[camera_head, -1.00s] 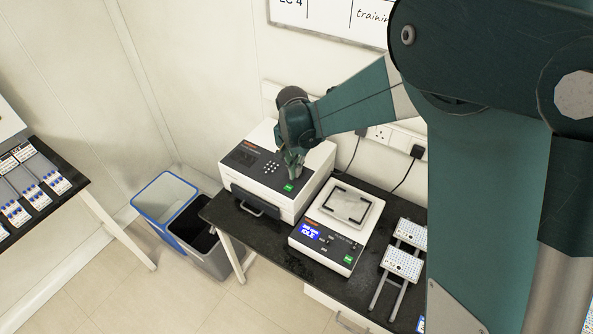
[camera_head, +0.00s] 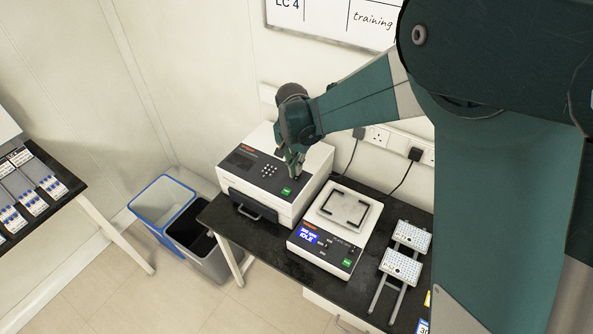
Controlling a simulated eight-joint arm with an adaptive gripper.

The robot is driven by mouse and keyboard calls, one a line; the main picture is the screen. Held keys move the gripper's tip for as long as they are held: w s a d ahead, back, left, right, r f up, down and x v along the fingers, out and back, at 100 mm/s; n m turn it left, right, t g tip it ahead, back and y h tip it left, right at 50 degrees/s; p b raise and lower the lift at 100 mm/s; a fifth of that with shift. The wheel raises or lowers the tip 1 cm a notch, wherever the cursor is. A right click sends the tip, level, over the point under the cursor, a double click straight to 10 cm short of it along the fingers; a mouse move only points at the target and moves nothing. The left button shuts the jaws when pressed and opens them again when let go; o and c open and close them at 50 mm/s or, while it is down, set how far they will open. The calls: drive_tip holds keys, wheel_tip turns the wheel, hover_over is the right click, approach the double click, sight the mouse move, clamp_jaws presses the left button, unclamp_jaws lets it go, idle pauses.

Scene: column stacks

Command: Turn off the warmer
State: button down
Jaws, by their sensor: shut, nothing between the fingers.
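A white boxy machine (camera_head: 312,187) with a dark top panel stands at the back left of the black bench; it may be the warmer, but I cannot read its label. The panel has a dark display (camera_head: 241,160), a keypad of several pale buttons (camera_head: 269,170) and a lit green button (camera_head: 287,191) at its front right corner. My gripper (camera_head: 294,173) is shut and empty, pointing down over the panel just behind the green button. I cannot tell whether its tips touch the panel.
A white device (camera_head: 321,258) with a framed top plate, a blue "IDLE" display and a green button stands right of the machine. White racks (camera_head: 401,267) stand farther right. Blue (camera_head: 161,199) and grey (camera_head: 200,239) bins are left of the bench. Sockets and cables line the wall.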

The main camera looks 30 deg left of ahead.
sight(294, 179)
wheel_tip(294, 179, up, 13)
drive_tip(key=s, duration=0.2)
drive_tip(key=shift+f, duration=0.15)
idle(0.5)
drive_tip(key=shift+w, duration=0.1)
drive_tip(key=d+r+t+b, duration=0.1)
drive_tip(key=d+r, duration=0.2)
drive_tip(key=d, duration=0.8)
drive_tip(key=w+d+r+t+y+b, duration=0.1)
drive_tip(key=d+r, duration=0.1)
drive_tip(key=d, duration=0.9)
drive_tip(key=d+r+b, duration=0.1)
drive_tip(key=d+r, duration=0.2)
drive_tip(key=d, duration=0.8)
drive_tip(key=s+d+f+t+b, duration=0.1)
drive_tip(key=s+d+f, duration=0.1)
drive_tip(key=s+d, duration=0.3)
drive_tip(key=s+d+f+t+b, duration=0.1)
drive_tip(key=s+d, duration=0.4)
drive_tip(key=d, duration=0.7)
drive_tip(key=s+d+f+t+h+b, duration=0.1)
drive_tip(key=s+d+f+t+b, duration=0.1)
drive_tip(key=d, duration=0.7)
drive_tip(key=s+f, duration=0.1)
drive_tip(key=s, duration=0.1)
drive_tip(key=shift+s+d+f+b, duration=0.2)
drive_tip(key=shift+s+b, duration=0.1)
drive_tip(key=shift+s, duration=0.1)
